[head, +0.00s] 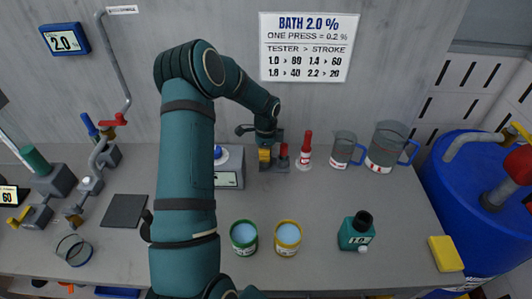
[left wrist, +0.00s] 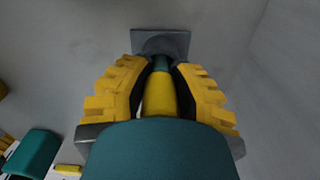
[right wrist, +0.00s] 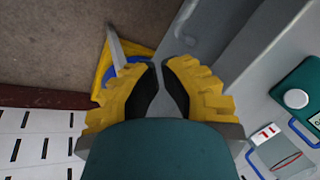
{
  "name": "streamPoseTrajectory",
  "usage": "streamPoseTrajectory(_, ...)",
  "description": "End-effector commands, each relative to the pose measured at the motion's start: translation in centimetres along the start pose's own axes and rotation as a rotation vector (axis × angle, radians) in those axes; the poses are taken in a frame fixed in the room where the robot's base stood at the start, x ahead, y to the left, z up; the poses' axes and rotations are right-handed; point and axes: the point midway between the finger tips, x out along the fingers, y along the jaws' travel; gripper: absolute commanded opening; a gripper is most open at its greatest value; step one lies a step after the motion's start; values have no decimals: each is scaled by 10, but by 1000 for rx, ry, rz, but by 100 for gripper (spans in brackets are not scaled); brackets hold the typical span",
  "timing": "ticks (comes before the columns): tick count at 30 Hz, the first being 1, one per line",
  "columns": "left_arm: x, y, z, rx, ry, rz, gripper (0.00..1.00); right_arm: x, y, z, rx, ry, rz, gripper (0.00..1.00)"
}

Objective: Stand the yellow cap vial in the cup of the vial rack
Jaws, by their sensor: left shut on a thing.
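My left gripper (head: 267,150) is over the grey block near the back of the bench, beside the wall. In the left wrist view its fingers (left wrist: 160,75) are closed around the sides of a yellow piece (left wrist: 158,95), which appears to be the yellow cap vial, with a teal end pointing away from me. The grey square block with a round cup (left wrist: 174,40), which appears to be the vial rack, lies just beyond that end. I cannot tell whether the vial's end is inside the cup. My right gripper (right wrist: 160,65) is empty, with its fingertips nearly together.
Green and yellow tubs (head: 244,238) (head: 288,238) and a teal bottle (head: 355,232) stand in front.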

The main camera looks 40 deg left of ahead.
Motion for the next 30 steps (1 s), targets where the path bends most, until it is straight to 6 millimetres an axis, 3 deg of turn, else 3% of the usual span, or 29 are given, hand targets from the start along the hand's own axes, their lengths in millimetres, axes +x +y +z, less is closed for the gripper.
streamPoseTrajectory(20, 3, 0, 0, 0, 0, 0, 0, 2, 1, 0, 0, 0, 0, 0)
streamPoseTrajectory(21, 3, 0, 0, 0, 0, 0, 24, 2, 1, 0, 0, 0, 0, 0)
streamPoseTrajectory(24, 3, 0, 0, 0, 0, 0, 52, 2, 1, 0, 0, 0, 0, 0)
streamPoseTrajectory(30, 3, 0, 0, 0, 0, 0, 52, 2, 1, 0, 0, 0, 0, 0)
